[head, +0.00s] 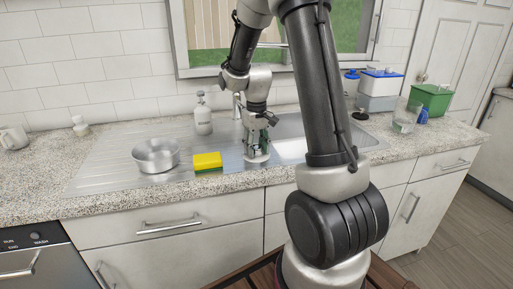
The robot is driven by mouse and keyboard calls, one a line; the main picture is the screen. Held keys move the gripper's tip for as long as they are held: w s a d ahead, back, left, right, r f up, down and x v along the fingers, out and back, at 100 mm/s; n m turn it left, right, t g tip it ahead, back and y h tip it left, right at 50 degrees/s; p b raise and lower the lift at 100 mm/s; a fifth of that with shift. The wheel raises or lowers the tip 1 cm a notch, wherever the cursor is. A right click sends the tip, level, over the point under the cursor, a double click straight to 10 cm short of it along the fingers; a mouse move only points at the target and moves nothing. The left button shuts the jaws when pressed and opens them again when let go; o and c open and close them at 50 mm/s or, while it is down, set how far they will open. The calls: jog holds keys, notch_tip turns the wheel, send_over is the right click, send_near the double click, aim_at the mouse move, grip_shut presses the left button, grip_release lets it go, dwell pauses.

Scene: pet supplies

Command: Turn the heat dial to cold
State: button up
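I cannot make out anything marked as a heat dial. A small dark round knob (36,236) is on the front panel of the dark appliance (18,262) at the lower left. My gripper (257,150) points down at the left edge of the sink, well to the right of that panel. Its fingers are small and partly merged with a pale metal shape there, so I cannot tell whether they are open or hold anything.
A metal bowl (156,157), a yellow and green sponge (207,162) and a soap bottle (203,117) stand left of my gripper. The tap (237,106) is close behind it. A mug (14,139) is far left. Containers, including a green bin (431,99), stand at right.

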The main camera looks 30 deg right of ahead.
aim_at(257, 146)
jog(key=shift+o, duration=1.3)
notch_tip(257, 146, up, 12)
jog(key=shift+f, duration=0.1)
jog(key=s+a+r+t, duration=0.2)
jog(key=s+r, duration=0.1)
jog(key=s, duration=0.9)
jog(key=s+a+r+t, duration=0.2)
jog(key=s+a+r, duration=0.1)
jog(key=s, duration=0.8)
jog(key=shift+s+r, duration=0.3)
jog(key=shift+s, duration=0.05)
